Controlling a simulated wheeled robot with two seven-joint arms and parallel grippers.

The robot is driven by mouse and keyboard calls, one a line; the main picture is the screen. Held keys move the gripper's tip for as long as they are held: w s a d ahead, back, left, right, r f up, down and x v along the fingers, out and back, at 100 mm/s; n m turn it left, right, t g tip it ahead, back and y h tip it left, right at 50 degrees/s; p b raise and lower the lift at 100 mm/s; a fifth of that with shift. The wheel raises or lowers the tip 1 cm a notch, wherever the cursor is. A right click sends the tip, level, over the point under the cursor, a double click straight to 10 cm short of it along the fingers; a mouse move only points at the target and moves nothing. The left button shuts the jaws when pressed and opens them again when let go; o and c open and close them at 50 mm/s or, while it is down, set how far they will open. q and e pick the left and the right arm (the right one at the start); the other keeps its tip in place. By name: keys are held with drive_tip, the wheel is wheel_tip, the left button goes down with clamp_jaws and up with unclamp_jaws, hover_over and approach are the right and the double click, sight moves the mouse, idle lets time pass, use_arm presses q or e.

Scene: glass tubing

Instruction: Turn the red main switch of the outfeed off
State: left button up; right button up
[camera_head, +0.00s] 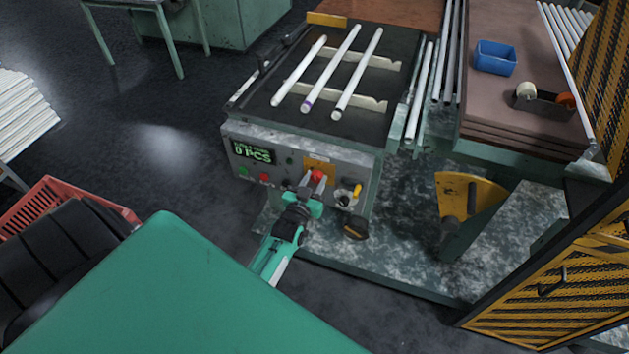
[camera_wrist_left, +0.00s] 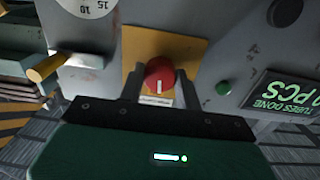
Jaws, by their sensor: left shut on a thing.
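The red main switch (camera_head: 318,175) is a round red knob on a yellow plate (camera_head: 319,164) on the front panel of the outfeed. In the left wrist view the red knob (camera_wrist_left: 160,74) shows a short white mark, upright in the picture, and a small white label lies at its edge. My left gripper (camera_head: 313,181) is at the panel, one finger on each side of the knob. In the wrist view its fingers (camera_wrist_left: 158,88) are shut on the knob. The label's text is too small to read. My right gripper is not in view.
The panel also has a green display (camera_head: 253,152), a green button (camera_head: 243,170), a smaller red button (camera_head: 264,177) and a dial with a yellow lever (camera_head: 357,189). Several glass tubes (camera_head: 333,68) lie on the outfeed's top. A red crate (camera_head: 50,197) stands at the left.

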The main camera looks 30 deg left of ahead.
use_arm(q)
drive_tip(key=n, duration=1.2)
drive_tip(key=shift+b, duration=0.4)
drive_tip(key=shift+n+b, duration=0.55)
drive_tip(key=shift+n, duration=1.75)
drive_tip(key=o, duration=1)
drive_tip(key=shift+s+y, duration=0.1)
drive_tip(key=shift+y, duration=0.2)
